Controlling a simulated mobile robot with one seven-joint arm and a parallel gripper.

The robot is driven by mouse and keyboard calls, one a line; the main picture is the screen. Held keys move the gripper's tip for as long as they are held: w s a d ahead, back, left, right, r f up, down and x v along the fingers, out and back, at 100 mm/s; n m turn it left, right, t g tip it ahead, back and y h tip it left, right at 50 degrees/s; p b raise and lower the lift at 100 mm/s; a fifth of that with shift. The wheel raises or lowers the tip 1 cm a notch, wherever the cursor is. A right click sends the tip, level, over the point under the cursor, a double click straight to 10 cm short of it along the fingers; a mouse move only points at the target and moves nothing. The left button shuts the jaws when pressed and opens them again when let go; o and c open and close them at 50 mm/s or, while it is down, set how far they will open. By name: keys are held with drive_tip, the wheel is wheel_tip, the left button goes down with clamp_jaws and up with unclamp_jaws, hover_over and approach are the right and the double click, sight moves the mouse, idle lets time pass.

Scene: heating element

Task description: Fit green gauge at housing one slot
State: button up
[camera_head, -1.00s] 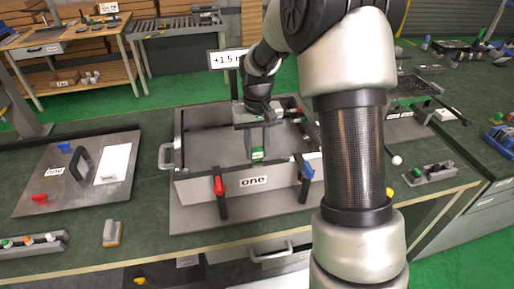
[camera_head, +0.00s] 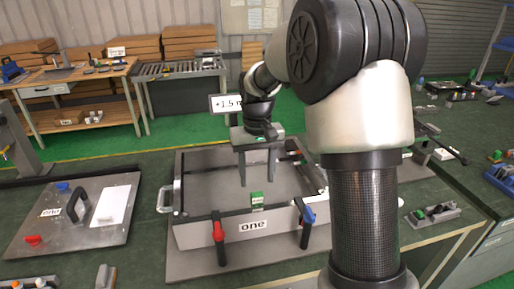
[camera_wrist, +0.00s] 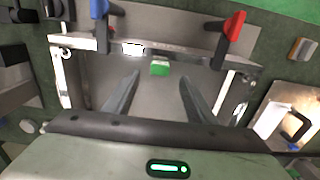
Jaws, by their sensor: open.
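The green gauge (camera_head: 257,201) is a small green block. It stands at the front wall of the housing (camera_head: 195,236) labelled "one", near the wall's middle, just above the label. How deep it sits in a slot there I cannot tell. In the wrist view the green gauge (camera_wrist: 159,69) shows at the inner side of that wall, ahead of the fingers. My gripper (camera_head: 258,184) is open and empty, fingers pointing down, above and apart from the gauge. The wrist view shows the gap between my gripper's fingertips (camera_wrist: 160,80) with nothing held.
A red clamp (camera_head: 219,232) and a blue clamp (camera_head: 307,217) stand on the front wall either side of the label. A lid plate (camera_head: 105,232) with a black handle lies to the left. A grey holder (camera_head: 433,215) is at right. The housing's inside looks mostly clear.

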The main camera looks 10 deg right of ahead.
sight(257, 193)
wheel_tip(257, 193, up, 10)
idle(0.3)
drive_tip(key=s+r+t+p, duration=0.1)
drive_tip(key=s+r+t, duration=0.1)
drive_tip(key=s+r, duration=0.35)
drive_tip(key=s+r+t, duration=0.1)
drive_tip(key=s+r, duration=0.1)
drive_tip(key=s, duration=0.6)
drive_tip(key=s+f+t+p, duration=0.1)
drive_tip(key=s+f+t, duration=0.1)
drive_tip(key=s, duration=0.9)
drive_tip(key=shift+s+f+t, duration=0.2)
drive_tip(key=shift+f+t, duration=0.1)
